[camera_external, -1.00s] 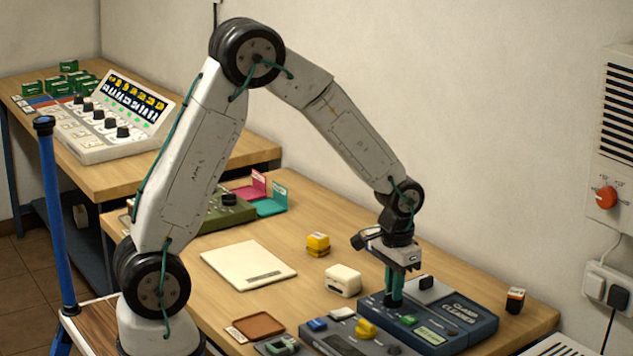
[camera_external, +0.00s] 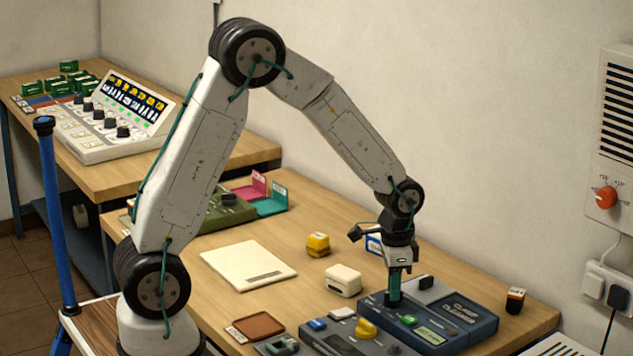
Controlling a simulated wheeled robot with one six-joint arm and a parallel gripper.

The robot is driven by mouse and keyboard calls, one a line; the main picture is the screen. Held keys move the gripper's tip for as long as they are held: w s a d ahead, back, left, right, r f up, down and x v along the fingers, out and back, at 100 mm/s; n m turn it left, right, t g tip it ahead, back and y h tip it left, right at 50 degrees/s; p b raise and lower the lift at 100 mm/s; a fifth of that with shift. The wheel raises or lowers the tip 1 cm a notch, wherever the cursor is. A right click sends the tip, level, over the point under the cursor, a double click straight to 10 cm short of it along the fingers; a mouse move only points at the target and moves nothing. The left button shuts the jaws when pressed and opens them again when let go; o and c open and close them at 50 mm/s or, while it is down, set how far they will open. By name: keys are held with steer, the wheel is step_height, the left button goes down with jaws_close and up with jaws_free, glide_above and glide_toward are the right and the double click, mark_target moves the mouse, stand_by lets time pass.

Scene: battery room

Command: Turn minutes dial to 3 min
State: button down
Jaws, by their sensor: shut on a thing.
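A dark blue-grey device (camera_external: 484,325) with a printed label on its top stands at the right front of the table. My gripper (camera_external: 394,300) points straight down at the device's left rear part, its green fingers shut on a small dark knob there, seemingly the minutes dial. The fingers cover most of the knob, so its pointer and scale marks cannot be read. A green button (camera_external: 409,320) and a pale green label (camera_external: 431,335) sit in front of the fingers.
A grey unit (camera_external: 345,341) with a yellow knob (camera_external: 366,329) stands close in front of the device. A white block (camera_external: 343,281) and a yellow block (camera_external: 318,244) lie to the left. A small black-and-orange block (camera_external: 515,300) stands at right.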

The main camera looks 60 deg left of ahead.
steer(key=c, duration=1.5)
jaws_free()
steer(key=shift+o, duration=0.2)
step_height(320, 180, up, 8)
steer(key=shift+f, duration=0.1)
